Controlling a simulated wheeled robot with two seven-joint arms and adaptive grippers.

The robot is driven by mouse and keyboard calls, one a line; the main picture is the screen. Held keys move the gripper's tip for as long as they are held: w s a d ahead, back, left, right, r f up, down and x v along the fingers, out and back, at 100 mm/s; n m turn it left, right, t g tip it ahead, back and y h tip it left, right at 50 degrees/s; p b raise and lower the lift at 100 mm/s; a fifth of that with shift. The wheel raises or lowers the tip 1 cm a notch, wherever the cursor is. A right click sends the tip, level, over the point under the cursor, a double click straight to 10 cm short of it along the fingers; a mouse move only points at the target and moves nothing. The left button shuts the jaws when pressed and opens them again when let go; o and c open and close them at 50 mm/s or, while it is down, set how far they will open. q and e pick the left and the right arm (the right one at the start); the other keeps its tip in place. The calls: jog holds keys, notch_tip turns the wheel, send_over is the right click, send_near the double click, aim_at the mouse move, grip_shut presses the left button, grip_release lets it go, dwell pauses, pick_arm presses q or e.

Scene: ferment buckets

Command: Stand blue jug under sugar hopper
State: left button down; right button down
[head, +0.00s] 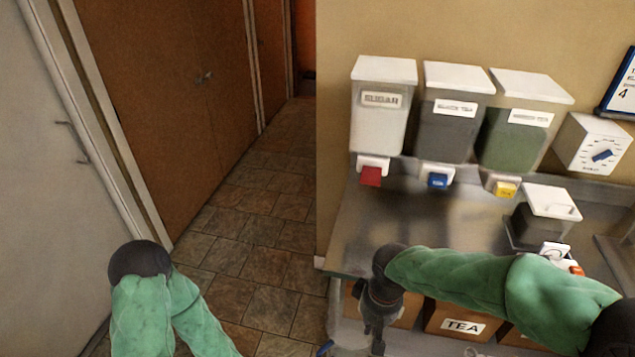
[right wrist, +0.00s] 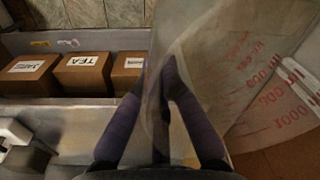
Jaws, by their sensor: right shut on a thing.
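The sugar hopper (head: 383,112) is a white bin labelled SUGAR with a red tap (head: 371,176), leftmost of the wall hoppers. My right gripper (head: 377,340) is low in front of the steel counter, below and in front of that tap. In the right wrist view my gripper (right wrist: 163,75) is shut on a clear jug (right wrist: 235,75) with red volume marks, which looks tilted in that view. In the head view only a small blue bit (head: 325,348) shows near the gripper; I cannot tell if it belongs to the jug. My left gripper is out of view.
The steel counter (head: 365,225) is bare below the sugar tap. Two hoppers (head: 450,125) (head: 520,130) with blue and yellow taps hang to the right. A lidded container (head: 548,205) stands farther right. Cardboard boxes (head: 455,322), one labelled TEA, sit below the counter top.

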jog(key=w+d+f+m, duration=0.2)
jog(key=w+f, duration=0.2)
jog(key=f, duration=0.1)
jog(key=w+d+f+m+b, duration=0.1)
jog(key=w+d+f+m, duration=0.1)
jog(key=f, duration=0.4)
jog(key=shift+w+d+f+b, duration=0.15)
jog(key=shift+w+d+b, duration=0.15)
jog(key=shift+w+d, duration=0.7)
jog(key=shift+w+a, duration=0.1)
jog(key=shift+a, duration=0.1)
